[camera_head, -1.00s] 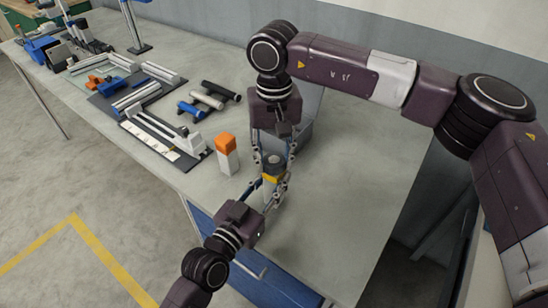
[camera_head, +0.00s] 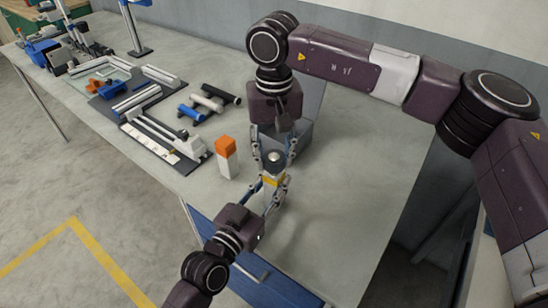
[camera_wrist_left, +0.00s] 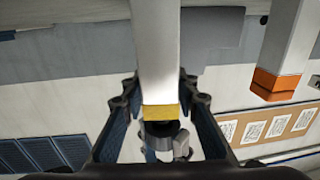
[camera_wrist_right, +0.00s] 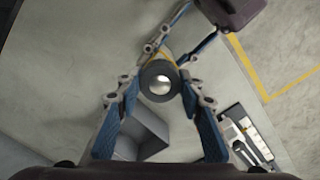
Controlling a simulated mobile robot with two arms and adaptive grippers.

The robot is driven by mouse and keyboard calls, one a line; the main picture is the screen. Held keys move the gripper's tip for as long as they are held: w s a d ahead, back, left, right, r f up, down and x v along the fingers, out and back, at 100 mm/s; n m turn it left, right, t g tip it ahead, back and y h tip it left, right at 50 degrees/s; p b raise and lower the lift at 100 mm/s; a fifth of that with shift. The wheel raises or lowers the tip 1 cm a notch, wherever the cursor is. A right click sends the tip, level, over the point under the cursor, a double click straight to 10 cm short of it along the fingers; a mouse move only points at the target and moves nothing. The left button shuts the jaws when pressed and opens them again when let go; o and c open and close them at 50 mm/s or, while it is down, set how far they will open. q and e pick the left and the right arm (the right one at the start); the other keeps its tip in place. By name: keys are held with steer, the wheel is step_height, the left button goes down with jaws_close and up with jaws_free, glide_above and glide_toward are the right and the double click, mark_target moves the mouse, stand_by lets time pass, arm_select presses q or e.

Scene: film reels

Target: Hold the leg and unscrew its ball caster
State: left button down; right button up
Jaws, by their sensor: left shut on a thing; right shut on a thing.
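The leg (camera_wrist_left: 158,50) is a pale square post with a yellow band (camera_head: 272,180), upright in my left gripper (camera_head: 273,186). The left fingers close on its sides near the band; they also show in the left wrist view (camera_wrist_left: 158,92). The ball caster (camera_head: 274,158), a dark round housing with a shiny ball, sits on the leg's top end. My right gripper (camera_head: 275,156) reaches down from above, its fingers on both sides of the caster. In the right wrist view the caster (camera_wrist_right: 160,84) lies between the fingertips. The exact finger contact is hard to see.
A second post with an orange end (camera_head: 226,156) stands to the left. A grey box (camera_head: 303,135) is behind my right gripper. Rollers (camera_head: 208,102) and rail fixtures (camera_head: 160,135) lie further left. The table (camera_head: 350,190) is clear to the right.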

mark_target(274, 157)
steer(key=shift+r, duration=0.2)
steer(key=shift+r, duration=1.95)
arm_select(q)
steer(key=c, duration=1.4)
jaws_free()
steer(key=shift+c, duration=0.2)
steer(key=shift+s+a, duration=0.1)
